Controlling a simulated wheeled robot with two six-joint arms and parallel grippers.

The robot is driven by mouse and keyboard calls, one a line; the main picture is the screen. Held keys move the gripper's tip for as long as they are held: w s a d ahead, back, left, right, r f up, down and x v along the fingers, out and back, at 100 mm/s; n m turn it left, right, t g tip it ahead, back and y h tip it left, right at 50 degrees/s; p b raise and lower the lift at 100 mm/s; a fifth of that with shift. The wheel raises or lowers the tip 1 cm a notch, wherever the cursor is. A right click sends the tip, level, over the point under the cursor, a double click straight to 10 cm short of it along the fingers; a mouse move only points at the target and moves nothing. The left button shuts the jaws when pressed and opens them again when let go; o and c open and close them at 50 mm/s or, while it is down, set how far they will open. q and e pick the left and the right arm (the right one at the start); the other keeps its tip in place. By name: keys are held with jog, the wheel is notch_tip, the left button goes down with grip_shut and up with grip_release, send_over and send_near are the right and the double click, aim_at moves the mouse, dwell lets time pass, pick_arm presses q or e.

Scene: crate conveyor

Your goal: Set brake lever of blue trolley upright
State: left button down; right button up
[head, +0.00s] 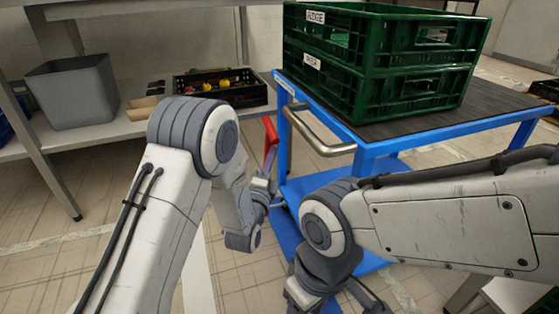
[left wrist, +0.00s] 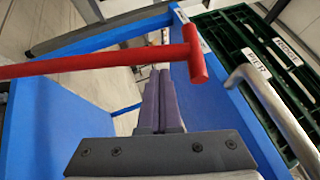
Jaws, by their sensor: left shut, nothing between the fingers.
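The blue trolley (head: 445,128) stands right of centre in the head view. Its red brake lever (head: 270,142) rises beside the trolley's near left corner, steep in the picture; whether it is exactly upright I cannot tell. In the left wrist view the lever (left wrist: 100,62) is a red bar with a crosspiece at its right end. My left gripper (head: 264,186) is just below the lever's top. Its purple fingers (left wrist: 158,75) are shut and empty, with their tips close to the bar; contact is unclear. My right gripper's fingers are not clearly visible at the lower edge.
A metal push handle (head: 318,140) sticks out from the trolley near the lever. Stacked green crates (head: 375,90) stand on its dark top. A shelf at left holds a grey bin (head: 72,95) and a black crate (head: 240,95). Floor shows open between shelf and trolley.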

pick_arm(q)
jog(key=shift+w+a+r, duration=0.15)
jog(key=shift+w, duration=0.25)
pick_arm(e)
jog(key=shift+w+a+r, duration=0.1)
jog(key=shift+w+a, duration=0.05)
jog(key=shift+w, duration=0.1)
jog(key=shift+r, duration=0.1)
